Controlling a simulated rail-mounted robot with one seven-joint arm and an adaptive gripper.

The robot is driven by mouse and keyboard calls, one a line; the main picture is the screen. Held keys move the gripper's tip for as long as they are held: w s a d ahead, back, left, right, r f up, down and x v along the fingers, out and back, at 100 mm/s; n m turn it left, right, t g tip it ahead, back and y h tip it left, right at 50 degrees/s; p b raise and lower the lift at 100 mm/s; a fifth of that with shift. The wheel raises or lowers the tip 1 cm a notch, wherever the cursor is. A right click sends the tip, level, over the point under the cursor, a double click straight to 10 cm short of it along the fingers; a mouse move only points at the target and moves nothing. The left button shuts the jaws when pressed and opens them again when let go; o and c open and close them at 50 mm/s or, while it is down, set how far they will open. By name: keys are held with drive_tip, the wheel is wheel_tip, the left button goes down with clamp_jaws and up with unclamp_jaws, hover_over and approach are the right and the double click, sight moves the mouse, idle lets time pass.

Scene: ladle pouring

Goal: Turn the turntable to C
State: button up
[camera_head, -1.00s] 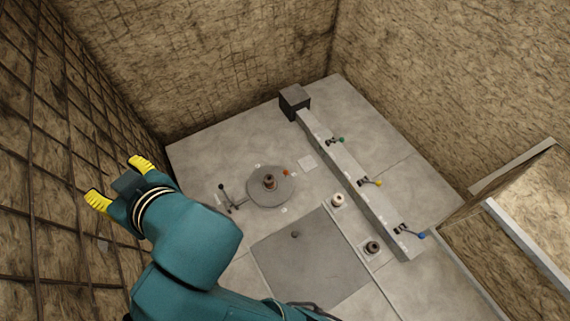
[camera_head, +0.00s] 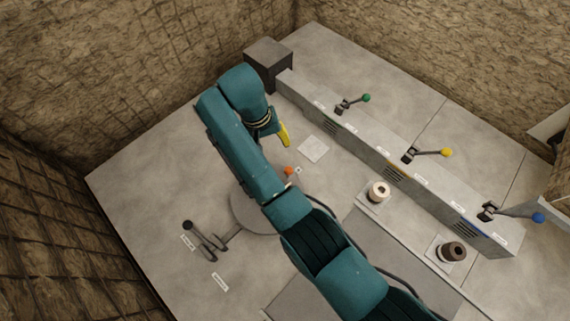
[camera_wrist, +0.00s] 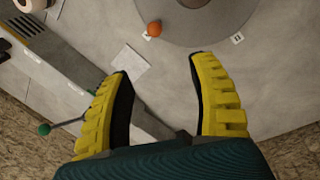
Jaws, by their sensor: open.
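The turntable (camera_head: 241,205) is a grey disc on the floor plate, largely hidden behind my arm in the head view. Its rim also shows at the top of the wrist view (camera_wrist: 215,30). An orange ball knob (camera_head: 288,170) sits at its edge; in the wrist view it is just beyond my fingertips (camera_wrist: 154,28). Small white tags, too small to read, lie around the rim, one right of the knob (camera_wrist: 237,38). My gripper (camera_wrist: 160,66) is open and empty, apart from the knob. In the head view only one yellow finger shows clearly.
A long block carries levers with green (camera_head: 365,97), yellow (camera_head: 446,152) and blue (camera_head: 538,217) knobs. A black-knobbed lever (camera_head: 190,227) stands left of the turntable. A pale square (camera_head: 312,149) lies near my gripper. A white cylinder (camera_head: 378,190) and dark cylinder (camera_head: 453,250) stand at right.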

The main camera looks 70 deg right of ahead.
sight(288, 168)
drive_tip(key=s+d+f+b, duration=0.1)
drive_tip(key=f+b, duration=0.1)
drive_tip(key=f, duration=0.4)
drive_tip(key=s+f+b, duration=0.1)
drive_tip(key=f+b, duration=0.2)
drive_tip(key=f, duration=0.3)
drive_tip(key=s+d+f+b, duration=0.1)
drive_tip(key=s+f+b, duration=0.1)
drive_tip(key=f, duration=0.4)
drive_tip(key=shift+d+f+b, duration=0.3)
drive_tip(key=shift+b, duration=0.15)
clamp_jaws()
